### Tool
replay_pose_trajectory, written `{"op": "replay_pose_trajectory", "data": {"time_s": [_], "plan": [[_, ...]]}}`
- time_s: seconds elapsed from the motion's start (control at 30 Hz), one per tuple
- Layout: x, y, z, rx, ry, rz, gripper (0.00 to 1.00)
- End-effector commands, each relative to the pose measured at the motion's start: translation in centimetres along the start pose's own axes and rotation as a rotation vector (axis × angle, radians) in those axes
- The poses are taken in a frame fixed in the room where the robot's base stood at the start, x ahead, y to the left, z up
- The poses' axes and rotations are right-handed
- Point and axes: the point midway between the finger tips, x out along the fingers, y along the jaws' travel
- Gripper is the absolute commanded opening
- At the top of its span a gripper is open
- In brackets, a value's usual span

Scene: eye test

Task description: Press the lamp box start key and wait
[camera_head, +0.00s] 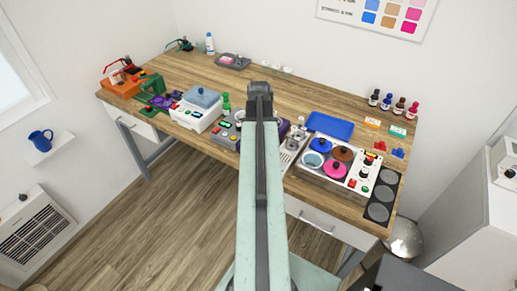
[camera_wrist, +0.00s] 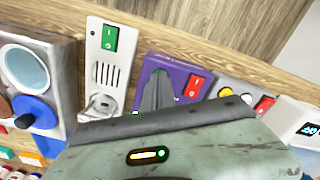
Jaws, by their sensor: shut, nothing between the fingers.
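My gripper (camera_head: 260,88) is shut and empty; it reaches out over the middle of the bench in the head view. In the wrist view my gripper (camera_wrist: 158,88) is over a purple box (camera_wrist: 182,68) with a red rocker switch (camera_wrist: 194,87). A bit of green shows at the fingertips; I cannot tell whether they touch it. Right of it is a grey box (camera_wrist: 250,86) with a yellow button, a pale button and a red switch. The grey box (camera_head: 226,134) also shows left of my arm in the head view. No label shows which is the lamp box.
A white panel with a green switch (camera_wrist: 110,38) stands left of the purple box. The bench's back middle has free room.

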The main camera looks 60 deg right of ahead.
Motion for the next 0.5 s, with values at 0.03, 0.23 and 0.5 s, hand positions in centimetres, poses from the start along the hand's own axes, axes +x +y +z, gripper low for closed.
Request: {"op": "replay_pose_trajectory", "data": {"time_s": [0.03,0.23,0.5], "plan": [[0.2,0.0,0.0,0.000,0.000,0.000,0.00],[0.1,0.0,0.0,0.000,0.000,0.000,0.00],[-2.1,0.0,0.0,0.000,0.000,0.000,0.00]]}}
